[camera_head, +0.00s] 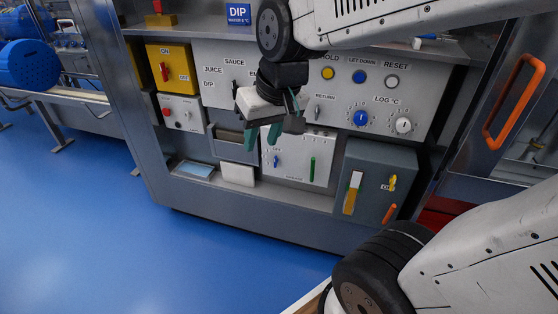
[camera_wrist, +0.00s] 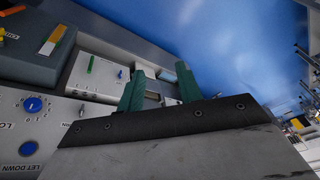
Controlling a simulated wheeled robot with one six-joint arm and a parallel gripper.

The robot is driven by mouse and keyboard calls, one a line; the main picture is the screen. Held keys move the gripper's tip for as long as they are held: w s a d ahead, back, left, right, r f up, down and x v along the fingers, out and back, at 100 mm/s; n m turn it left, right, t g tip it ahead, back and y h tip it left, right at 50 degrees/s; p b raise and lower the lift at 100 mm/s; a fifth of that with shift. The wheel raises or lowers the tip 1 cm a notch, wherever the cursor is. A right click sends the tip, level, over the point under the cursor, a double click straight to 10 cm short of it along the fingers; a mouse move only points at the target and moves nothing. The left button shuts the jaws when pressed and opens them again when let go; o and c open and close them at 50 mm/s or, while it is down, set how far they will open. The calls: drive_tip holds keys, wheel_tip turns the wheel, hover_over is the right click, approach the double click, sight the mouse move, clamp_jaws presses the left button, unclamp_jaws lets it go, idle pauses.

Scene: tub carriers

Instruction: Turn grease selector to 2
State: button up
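A white control box (camera_head: 295,174) on the lower shelf carries a small blue knob (camera_head: 276,161) and a green upright strip (camera_head: 312,168). Its small print is too fine to read, so I cannot confirm that this knob is the grease selector or which number it points to. My gripper (camera_head: 263,137) has green fingers, spread apart with nothing between them. It is in front of the panel, up and left of the blue knob in the head view. In the wrist view, the blue knob (camera_wrist: 120,73) is just left of my gripper (camera_wrist: 160,86), apart from the fingers.
A grey box (camera_head: 377,185) with a yellow knob stands to the right. A yellow switch box (camera_head: 171,69) is at the left. An orange handle (camera_head: 513,101) is at the right. The blue floor (camera_head: 110,230) in front is clear.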

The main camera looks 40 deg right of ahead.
sight(275, 161)
drive_tip(key=w+d+f+m+t+h, duration=0.1)
drive_tip(key=w+d+f+m+t, duration=0.1)
drive_tip(key=w+f, duration=0.65)
drive_tip(key=w+d+f+m+t+h, duration=0.2)
drive_tip(key=w+f+t, duration=0.1)
drive_tip(key=w, duration=1)
drive_tip(key=w+d+f+m+t+h, duration=0.1)
drive_tip(key=w+d+f+m+t, duration=0.1)
drive_tip(key=w+f, duration=0.65)
drive_tip(key=w+d+f+m+h, duration=0.1)
drive_tip(key=w+d+f+h, duration=0.1)
drive_tip(key=d+f+h, duration=0.3)
drive_tip(key=w+d+f+m+h, duration=0.1)
drive_tip(key=w+d+f+m, duration=0.15)
drive_tip(key=f, duration=0.35)
drive_tip(key=s+d+f+h, duration=0.5)
drive_tip(key=s+f, duration=0.1)
drive_tip(key=f, duration=0.4)
drive_tip(key=shift+t, duration=0.3)
drive_tip(key=x, duration=0.7)
drive_tip(key=shift+w+d+r, duration=0.1)
clamp_jaws()
